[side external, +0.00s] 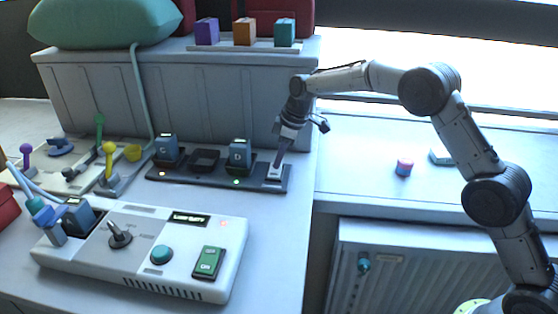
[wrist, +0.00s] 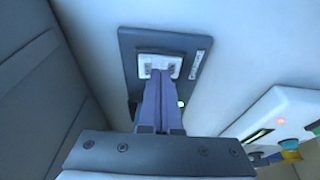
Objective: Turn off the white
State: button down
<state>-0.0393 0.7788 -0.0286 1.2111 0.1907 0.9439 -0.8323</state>
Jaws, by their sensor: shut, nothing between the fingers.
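A white switch-like piece (side external: 274,173) sits at the right end of a dark strip (side external: 215,181) on the white bench. In the wrist view the white piece (wrist: 146,65) is set in the dark strip (wrist: 130,43), next to a printed label. My gripper (side external: 279,164) is shut and empty, pointing down at the white piece. Its purplish fingertips (wrist: 161,73) overlap the near edge of the white piece in the wrist view. I cannot tell whether they touch it. The fingers hide part of the white piece.
The strip also carries two blue-grey blocks (side external: 240,153), a dark socket (side external: 204,160) and small lights. A white control box (side external: 135,270) with a lever, a teal button and a green rocker stands in front. A grey wall (side external: 200,100) rises behind the strip.

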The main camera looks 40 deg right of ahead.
jog(key=w+v, duration=0.1)
jog(key=v, duration=1.2)
jog(key=shift+a+r, duration=0.25)
jog(key=shift+w+d+r, duration=0.15)
jog(key=shift+w+d, duration=0.05)
jog(key=x, duration=0.8)
jog(key=d+x, duration=0.1)
jog(key=x, duration=0.3)
jog(key=shift+s+a+f, duration=0.15)
jog(key=shift+f, duration=0.9)
